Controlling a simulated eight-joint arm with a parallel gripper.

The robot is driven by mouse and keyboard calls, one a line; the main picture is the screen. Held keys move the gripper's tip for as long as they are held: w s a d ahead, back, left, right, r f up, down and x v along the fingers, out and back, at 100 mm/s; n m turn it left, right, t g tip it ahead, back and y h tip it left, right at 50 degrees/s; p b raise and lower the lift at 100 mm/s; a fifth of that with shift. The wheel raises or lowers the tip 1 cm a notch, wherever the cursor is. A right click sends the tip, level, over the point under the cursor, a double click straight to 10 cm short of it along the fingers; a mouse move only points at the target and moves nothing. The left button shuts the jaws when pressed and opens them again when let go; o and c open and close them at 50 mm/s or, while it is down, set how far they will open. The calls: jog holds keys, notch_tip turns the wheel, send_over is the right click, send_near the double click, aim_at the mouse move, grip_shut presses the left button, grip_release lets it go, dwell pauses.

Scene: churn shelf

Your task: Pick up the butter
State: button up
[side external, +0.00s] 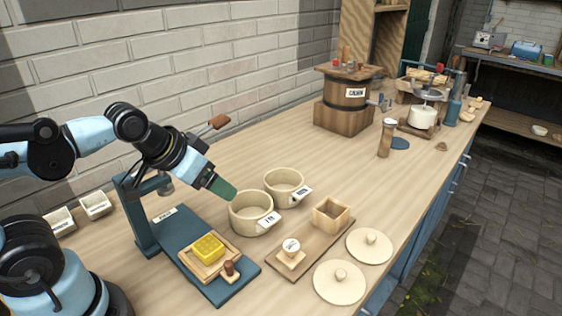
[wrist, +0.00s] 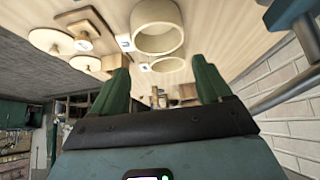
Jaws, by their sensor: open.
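The butter (side external: 207,248) is a yellow block with a bumpy top. It lies on a small wooden board (side external: 190,259) on the blue base of a press-like stand (side external: 178,231). My gripper (side external: 222,189) is above and behind the butter, near the rim of a cream pot, with nothing between its fingers. In the wrist view my gripper (wrist: 160,82) shows two green fingers spread wide apart. The butter does not show in the wrist view.
Two cream pots (side external: 252,222) stand right of the stand. A wooden tray (side external: 290,232) holds a stamp and a small box (side external: 331,214). Two round lids (side external: 340,290) lie at the front. The stand's lever (side external: 217,122) rises behind my gripper. A churn (side external: 347,98) stands farther back.

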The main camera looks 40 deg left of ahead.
jog(key=g, duration=0.7)
send_near(205, 246)
jog(key=shift+w+f, duration=0.1)
jog(key=shift+f, duration=4.25)
jog(key=c, duration=1.1)
jog(key=shift+r, duration=0.25)
